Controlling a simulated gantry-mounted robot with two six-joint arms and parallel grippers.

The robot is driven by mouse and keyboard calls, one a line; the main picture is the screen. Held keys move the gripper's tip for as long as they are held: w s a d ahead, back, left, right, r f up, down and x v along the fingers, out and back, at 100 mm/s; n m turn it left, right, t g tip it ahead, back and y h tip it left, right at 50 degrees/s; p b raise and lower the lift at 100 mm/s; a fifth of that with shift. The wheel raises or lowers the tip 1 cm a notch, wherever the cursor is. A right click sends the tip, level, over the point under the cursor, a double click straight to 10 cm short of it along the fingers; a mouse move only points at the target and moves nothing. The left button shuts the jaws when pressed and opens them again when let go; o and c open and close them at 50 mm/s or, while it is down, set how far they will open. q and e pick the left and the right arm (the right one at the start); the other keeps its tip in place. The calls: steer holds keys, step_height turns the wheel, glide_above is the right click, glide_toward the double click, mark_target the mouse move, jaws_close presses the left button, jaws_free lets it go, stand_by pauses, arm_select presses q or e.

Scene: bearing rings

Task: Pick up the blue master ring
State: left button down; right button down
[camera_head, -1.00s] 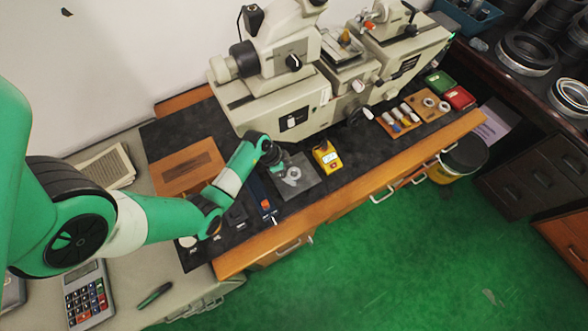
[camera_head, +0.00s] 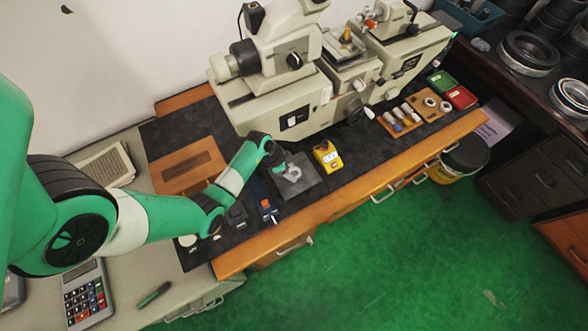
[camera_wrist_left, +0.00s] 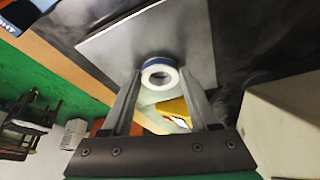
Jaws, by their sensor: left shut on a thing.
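The blue master ring (camera_wrist_left: 158,62) shows in the left wrist view as a white-faced ring with a blue band, between the two fingers of my left gripper (camera_wrist_left: 159,78). The fingers are shut on its sides. In the head view the ring (camera_head: 293,173) is a small pale shape at the tip of my left gripper (camera_head: 284,170), over a grey square plate (camera_head: 308,190). The plate also shows in the wrist view (camera_wrist_left: 110,45). I cannot tell whether the ring still touches the plate. My right gripper is not in view.
A yellow device (camera_head: 327,156) stands just right of the plate. The large beige measuring machine (camera_head: 285,105) rises behind. A wooden tray (camera_head: 412,116) with small parts and green (camera_head: 439,81) and red (camera_head: 460,97) boxes are farther right. The bench's wooden front edge (camera_head: 355,180) is close.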

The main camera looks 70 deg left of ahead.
arm_select(q)
steer(key=shift+r, duration=0.15)
steer(key=shift+r, duration=0.3)
steer(key=r+p, duration=0.3)
steer(key=r, duration=0.1)
steer(key=shift+s+d, duration=0.25)
steer(key=shift+d, duration=0.15)
steer(key=s+d+r+p, duration=0.7)
steer(key=d+p, duration=0.3)
steer(key=p, duration=0.6)
steer(key=shift+s+d+r+p, duration=0.3)
steer(key=shift+r+p, duration=0.1)
steer(key=shift+r, duration=0.1)
